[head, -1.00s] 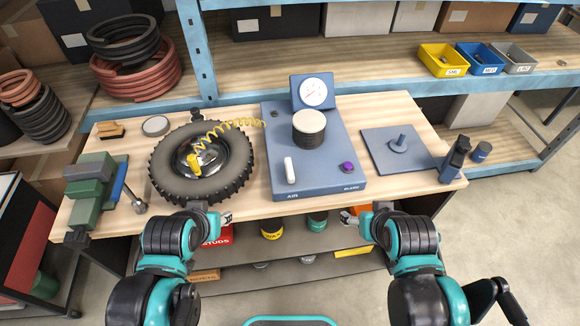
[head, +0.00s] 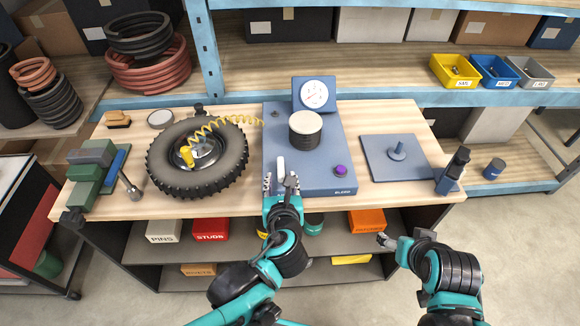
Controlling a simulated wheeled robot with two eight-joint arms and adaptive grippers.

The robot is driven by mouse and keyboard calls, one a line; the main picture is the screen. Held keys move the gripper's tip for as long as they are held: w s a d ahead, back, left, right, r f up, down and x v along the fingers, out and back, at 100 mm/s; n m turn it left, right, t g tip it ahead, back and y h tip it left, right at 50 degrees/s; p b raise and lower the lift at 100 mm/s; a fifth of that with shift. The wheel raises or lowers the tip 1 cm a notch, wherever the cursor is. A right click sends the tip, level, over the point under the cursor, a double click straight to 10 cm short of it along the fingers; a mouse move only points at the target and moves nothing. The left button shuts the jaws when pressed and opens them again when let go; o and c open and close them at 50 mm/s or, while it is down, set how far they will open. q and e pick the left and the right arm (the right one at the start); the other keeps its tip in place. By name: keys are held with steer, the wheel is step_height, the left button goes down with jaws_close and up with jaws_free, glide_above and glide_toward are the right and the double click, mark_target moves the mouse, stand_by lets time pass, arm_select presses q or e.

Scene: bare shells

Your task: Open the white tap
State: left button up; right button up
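The white tap (head: 281,166) is a short white lever on the front left of the blue panel (head: 325,176), above its lettering. It points roughly front to back. My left gripper (head: 279,183) is at the tap's near end with its fingers spread, one on each side of the lever. A gap seems to show between fingers and tap; I cannot tell whether either touches it. My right gripper (head: 384,240) is low at the right, in front of the bench and away from the panel. Its fingers are too small to read.
The panel also carries a gauge (head: 314,94), a dark cylinder with a pale top (head: 305,128) and a purple knob (head: 341,170). A tyre (head: 225,176) with a yellow coiled hose (head: 214,123) lies to the left. A blue plate with a post (head: 380,168) lies right.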

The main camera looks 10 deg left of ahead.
mark_target(281, 168)
arm_select(q)
steer(key=shift+w+f, duration=0.15)
steer(key=shift+w, duration=0.15)
steer(key=b+x, duration=0.3)
steer(key=x, duration=0.3)
steer(key=shift+w, duration=0.1)
steer(key=shift+w+a+f, duration=0.1)
steer(key=shift+w+a, duration=0.05)
steer(key=shift+w, duration=0.2)
jaws_close()
